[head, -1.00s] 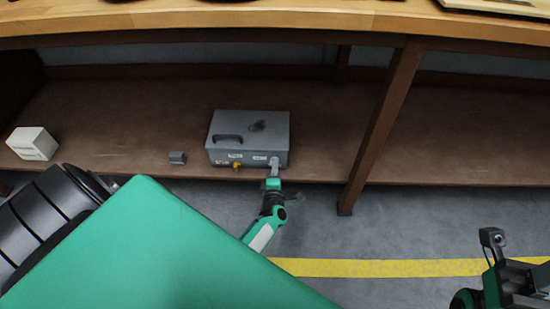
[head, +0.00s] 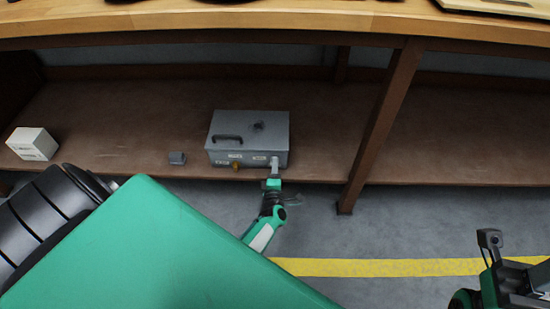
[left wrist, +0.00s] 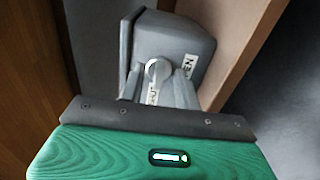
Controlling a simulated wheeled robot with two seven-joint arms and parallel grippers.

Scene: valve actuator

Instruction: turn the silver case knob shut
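A grey metal case (head: 250,130) with a dark handle sits on the lower shelf, its labelled front facing me. The silver knob (left wrist: 157,68) is on that front, with a white label beside it. My left gripper (head: 274,163) reaches the front's right end. In the left wrist view its two grey fingers stand on either side of the knob, close against it, and look shut on it. In the head view the gripper hides the knob. My right gripper (head: 492,242) is partly in view at the lower right; its finger gap is unclear.
A small brass-coloured knob (head: 236,165) is on the case front, left of my gripper. A wooden post (head: 380,125) stands right of the case. The tabletop (head: 200,22) overhangs the shelf.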

